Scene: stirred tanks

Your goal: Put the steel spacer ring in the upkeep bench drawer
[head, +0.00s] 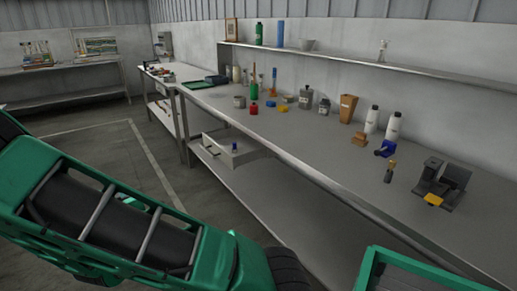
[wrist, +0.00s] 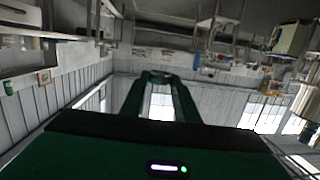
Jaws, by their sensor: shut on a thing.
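The upkeep bench drawer (head: 249,158) is pulled open under the long grey bench (head: 290,135) in the head view, with a small blue item (head: 235,146) showing at it. My gripper (wrist: 156,76) shows in the wrist view, its green fingers closing together at the tips on something small. The held thing hardly shows between the tips; I take it for the steel spacer ring, which I make out nowhere else. The gripper is in free air, apart from the drawer. My green arm fills the lower left of the head view and hides the floor there.
Bottles, jars and a brown holder (head: 347,108) stand along the bench top. A black device (head: 443,183) stands at its right end. A wall shelf (head: 350,60) runs above. A lower shelf (head: 290,200) lies under the bench. Open floor (head: 150,150) lies left of the drawer.

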